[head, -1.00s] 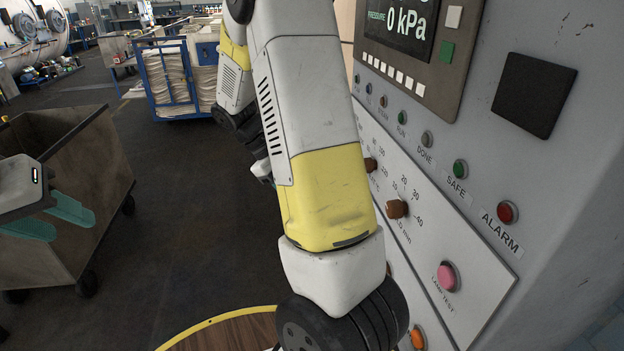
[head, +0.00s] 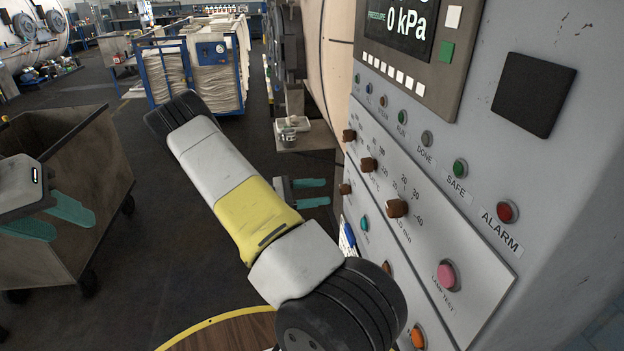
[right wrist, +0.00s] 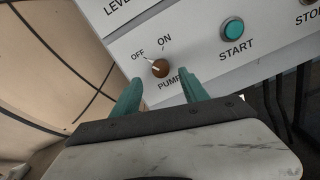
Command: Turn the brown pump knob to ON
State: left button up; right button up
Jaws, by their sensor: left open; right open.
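The brown pump knob (right wrist: 160,68) is in the right wrist view on a white panel, with OFF at its upper left, ON above it and PUMP below. Its pale mark points up and left, toward OFF. In the head view the knob (head: 345,188) is at the panel's left edge. My right gripper (right wrist: 162,90) is open, its two teal fingers below and either side of the knob, not closed on it. It also shows in the head view (head: 324,192), left of the knob. My left gripper (head: 80,210) is open and empty at the far left.
A teal START button (right wrist: 232,30) is right of the knob. Other brown knobs (head: 397,208), a pink lamp test button (head: 446,275) and a red alarm lamp (head: 507,212) are on the panel. A brown cart (head: 100,150) stands on the left, beside open floor.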

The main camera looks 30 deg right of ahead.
aim_at(340, 190)
jog(key=x, duration=0.6)
grip_shut()
